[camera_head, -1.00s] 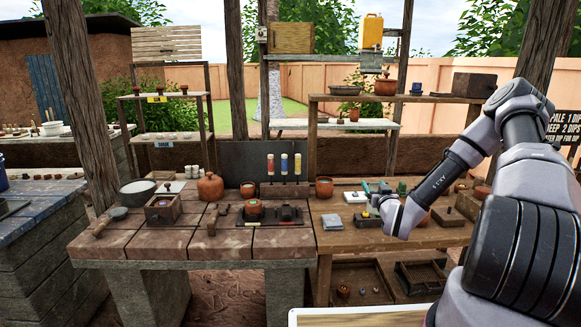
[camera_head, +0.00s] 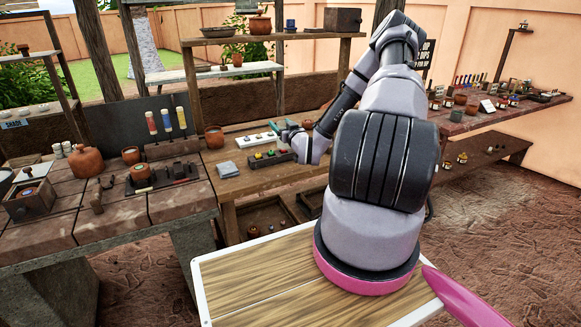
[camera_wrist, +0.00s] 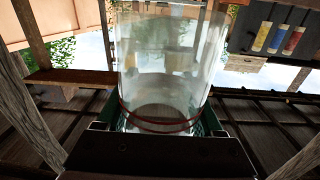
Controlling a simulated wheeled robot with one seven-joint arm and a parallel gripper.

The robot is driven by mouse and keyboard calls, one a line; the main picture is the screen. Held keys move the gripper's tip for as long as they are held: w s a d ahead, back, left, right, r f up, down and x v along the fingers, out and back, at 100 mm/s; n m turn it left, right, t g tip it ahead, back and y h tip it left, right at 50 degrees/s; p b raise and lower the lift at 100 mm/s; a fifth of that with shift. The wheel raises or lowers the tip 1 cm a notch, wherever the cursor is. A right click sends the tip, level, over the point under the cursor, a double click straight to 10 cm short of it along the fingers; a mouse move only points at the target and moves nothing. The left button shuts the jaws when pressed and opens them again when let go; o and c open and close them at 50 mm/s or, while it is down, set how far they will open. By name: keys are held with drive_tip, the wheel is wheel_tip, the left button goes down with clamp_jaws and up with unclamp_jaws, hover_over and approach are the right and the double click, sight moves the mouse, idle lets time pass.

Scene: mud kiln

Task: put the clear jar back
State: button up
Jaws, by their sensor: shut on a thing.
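The clear jar (camera_wrist: 170,65) fills the middle of the wrist view. It is see-through, with a thin red band around its lower part, and looks empty. My gripper (camera_wrist: 165,122) is shut on it, with green fingers at either side of its lower part. In the head view my gripper (camera_head: 284,127) is small and partly covered by my own arm, over the wooden bench. I cannot make out the jar there.
A brick counter (camera_head: 180,203) with pots stands left. A table (camera_head: 458,124) with several small jars and pots stands right along the wall. Bare ground lies between them.

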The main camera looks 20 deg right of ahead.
drive_tip(key=shift+n, duration=0.3)
drive_tip(key=d, duration=0.1)
drive_tip(key=w+d+f, duration=0.1)
drive_tip(key=d, duration=0.1)
drive_tip(key=w+d, duration=0.1)
drive_tip(key=shift+w+d+f, duration=0.1)
drive_tip(key=shift+d+f, duration=0.1)
drive_tip(key=shift+f, duration=0.1)
drive_tip(key=shift+f, duration=4.8)
drive_tip(key=shift+f, duration=0.15)
drive_tip(key=o, duration=1.5)
